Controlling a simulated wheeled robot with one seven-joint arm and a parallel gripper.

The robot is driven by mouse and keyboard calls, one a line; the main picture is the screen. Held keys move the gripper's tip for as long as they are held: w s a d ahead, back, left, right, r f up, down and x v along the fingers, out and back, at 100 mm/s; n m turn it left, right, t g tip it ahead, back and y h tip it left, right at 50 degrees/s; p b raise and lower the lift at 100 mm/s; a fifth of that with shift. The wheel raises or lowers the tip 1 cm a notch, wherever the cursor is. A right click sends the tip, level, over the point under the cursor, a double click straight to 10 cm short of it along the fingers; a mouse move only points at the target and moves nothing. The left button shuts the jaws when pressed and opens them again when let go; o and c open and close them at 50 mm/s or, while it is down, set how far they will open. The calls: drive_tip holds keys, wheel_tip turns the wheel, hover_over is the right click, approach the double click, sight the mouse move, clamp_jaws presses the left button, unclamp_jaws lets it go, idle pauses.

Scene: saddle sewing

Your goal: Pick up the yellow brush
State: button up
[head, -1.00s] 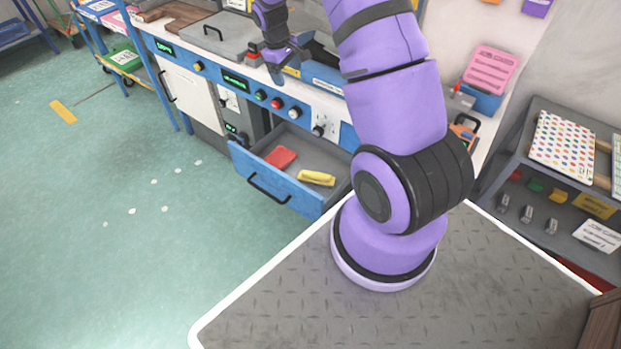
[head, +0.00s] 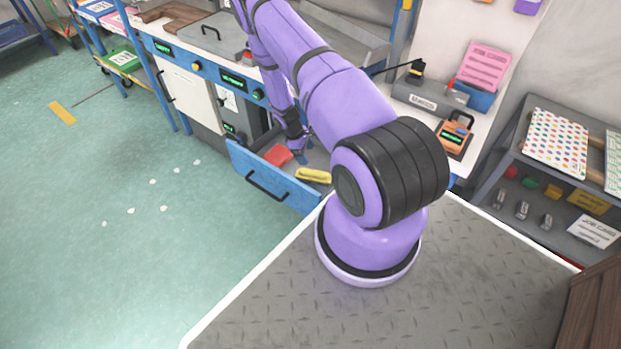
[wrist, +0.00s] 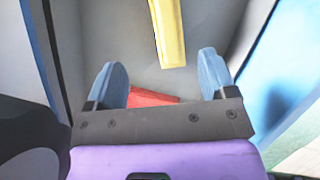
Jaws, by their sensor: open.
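The yellow brush (head: 313,175) lies in the open blue drawer, near the drawer's front right part in the head view. In the wrist view the yellow brush (wrist: 168,32) extends from the top edge, ahead of and roughly between my fingers. My gripper (head: 301,153) is inside the drawer opening, behind and left of the brush. In the wrist view my gripper (wrist: 164,78) has its two blue fingers spread wide with nothing held. The brush is apart from the fingers.
A red object (head: 278,155) lies in the drawer left of the brush; it also shows under my gripper in the wrist view (wrist: 150,98). The blue drawer front (head: 268,180) and side walls bound the space.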

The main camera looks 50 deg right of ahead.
sight(314, 172)
drive_tip(key=shift+x, duration=0.95)
drive_tip(key=x, duration=0.5)
drive_tip(key=shift+s+a, duration=0.15)
drive_tip(key=shift+a, duration=0.05)
drive_tip(key=shift+a+x, duration=0.15)
drive_tip(key=shift+x, duration=1.2)
drive_tip(key=shift+a+x, duration=0.15)
drive_tip(key=shift+x, duration=1.25)
drive_tip(key=shift+f, duration=0.1)
drive_tip(key=c, duration=1.1)
drive_tip(key=shift+c, duration=0.2)
